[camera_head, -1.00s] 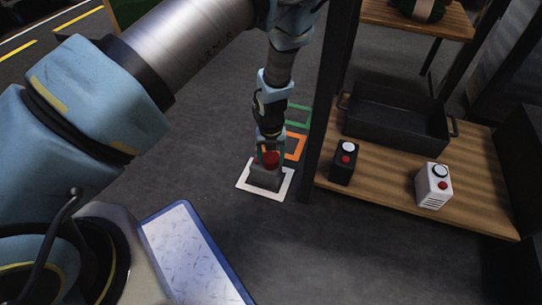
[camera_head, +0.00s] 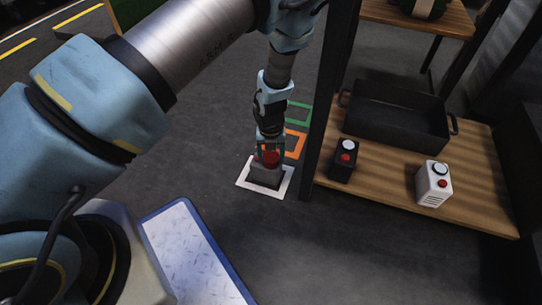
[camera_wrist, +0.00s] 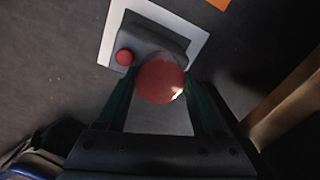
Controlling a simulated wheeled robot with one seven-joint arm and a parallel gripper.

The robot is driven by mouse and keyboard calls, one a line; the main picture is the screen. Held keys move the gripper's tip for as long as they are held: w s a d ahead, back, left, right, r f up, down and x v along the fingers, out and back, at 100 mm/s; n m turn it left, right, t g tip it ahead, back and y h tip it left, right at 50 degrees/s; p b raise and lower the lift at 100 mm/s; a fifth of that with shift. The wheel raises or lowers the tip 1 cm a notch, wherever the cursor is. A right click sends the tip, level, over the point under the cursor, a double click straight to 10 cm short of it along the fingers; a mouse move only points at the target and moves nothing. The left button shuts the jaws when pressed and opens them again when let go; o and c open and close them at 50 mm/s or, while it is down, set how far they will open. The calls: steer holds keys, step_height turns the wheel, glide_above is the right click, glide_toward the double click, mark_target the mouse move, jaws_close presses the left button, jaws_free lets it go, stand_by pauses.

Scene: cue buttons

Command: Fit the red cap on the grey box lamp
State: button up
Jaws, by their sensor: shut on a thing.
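The grey box lamp (camera_head: 265,174) stands on the floor inside a white square outline. In the wrist view, the grey box (camera_wrist: 160,42) has a small red button (camera_wrist: 124,57) on it. My gripper (camera_head: 270,154) is above the box and points down. It is shut on the round red cap (camera_head: 271,158), which also shows between the fingers in the wrist view (camera_wrist: 161,81). The cap is over the box's near side in the wrist view and hides part of its top. I cannot tell whether cap and box touch.
White (camera_head: 246,186), orange (camera_head: 300,147) and green (camera_head: 304,112) outlines mark the floor. A wooden shelf (camera_head: 390,190) at the right holds a black box (camera_head: 343,162), a white box (camera_head: 433,186) and a dark tray (camera_head: 395,125). A dark post (camera_head: 322,110) stands close right of my gripper.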

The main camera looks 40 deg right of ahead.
mark_target(271, 157)
steer(key=shift+f, duration=0.15)
steer(key=o, duration=1)
steer(key=shift+o, duration=0.2)
step_height(271, 157, up, 11)
steer(key=p, duration=1.2)
